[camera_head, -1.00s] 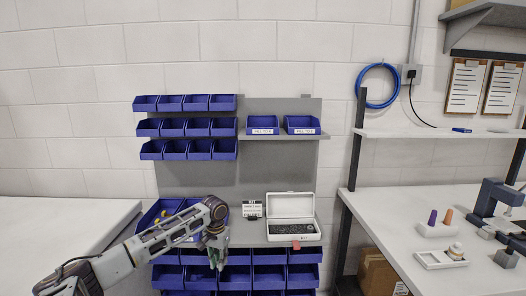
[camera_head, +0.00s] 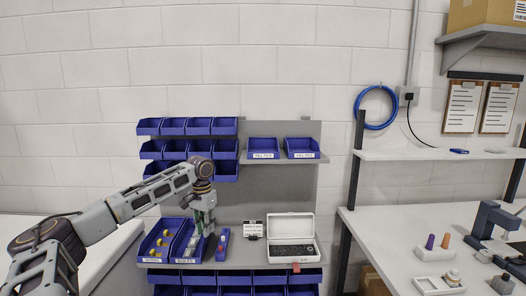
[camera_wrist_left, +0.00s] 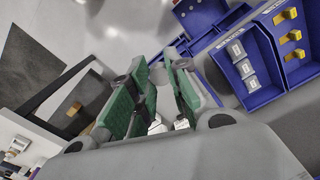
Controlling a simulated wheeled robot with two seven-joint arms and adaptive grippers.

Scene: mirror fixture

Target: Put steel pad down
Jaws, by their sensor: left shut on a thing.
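My left gripper (camera_head: 204,231) is over the lower shelf of the grey rack, at the blue bin of grey pads (camera_head: 180,262). In the left wrist view its green-padded fingers (camera_wrist_left: 157,122) are close together on a small pale grey piece (camera_wrist_left: 157,126), which I take to be the steel pad; the fingers hide most of it. The bin of grey pads also shows in the left wrist view (camera_wrist_left: 262,95), with several pads (camera_wrist_left: 242,65) in a row. My right gripper is in neither view.
A blue bin of yellow pieces (camera_head: 144,258) stands left of the pad bin. A narrow blue holder (camera_head: 222,246), a small sign (camera_head: 252,229) and an open white case (camera_head: 291,225) stand to the right. Rows of blue bins (camera_head: 212,126) hang above.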

